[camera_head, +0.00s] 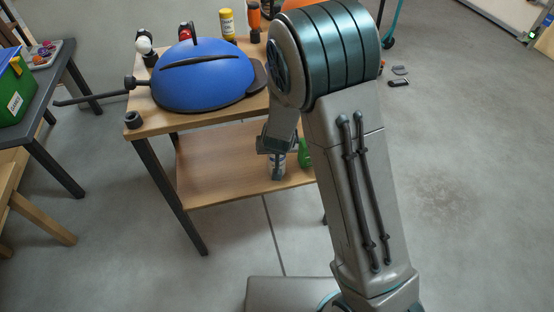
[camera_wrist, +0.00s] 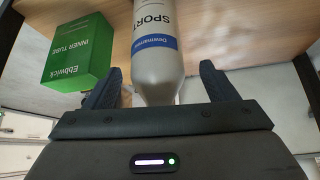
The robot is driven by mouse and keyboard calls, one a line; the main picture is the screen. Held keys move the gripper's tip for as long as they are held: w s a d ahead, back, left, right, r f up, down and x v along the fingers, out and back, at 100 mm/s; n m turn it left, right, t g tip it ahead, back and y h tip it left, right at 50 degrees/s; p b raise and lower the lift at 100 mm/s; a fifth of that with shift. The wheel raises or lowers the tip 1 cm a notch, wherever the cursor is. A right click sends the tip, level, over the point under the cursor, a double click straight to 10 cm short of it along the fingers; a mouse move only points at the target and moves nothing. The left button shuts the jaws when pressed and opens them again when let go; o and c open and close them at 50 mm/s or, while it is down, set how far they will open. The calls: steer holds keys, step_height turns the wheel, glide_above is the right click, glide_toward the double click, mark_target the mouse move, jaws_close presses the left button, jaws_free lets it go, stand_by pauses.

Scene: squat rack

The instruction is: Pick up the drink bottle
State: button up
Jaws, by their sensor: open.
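The drink bottle (camera_wrist: 156,60) is silver-grey with a blue band and the word SPORT. In the wrist view it lies between the two fingers of my gripper (camera_wrist: 156,80), with a gap on each side. My gripper is open. My arm hides much of the shelf's right side.
A green inner tube box (camera_wrist: 78,52) is left of the bottle in the wrist view. The table's lower shelf (camera_head: 222,165) is clear to the left. On top (camera_head: 160,118) are a blue dome (camera_head: 205,80), a yellow container (camera_head: 227,24) and an orange bottle (camera_head: 254,20).

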steer(key=shift+x, duration=0.8)
steer(key=shift+d, duration=0.15)
steer(key=c, duration=1.2)
steer(key=shift+r, duration=0.1)
steer(key=shift+c, duration=0.2)
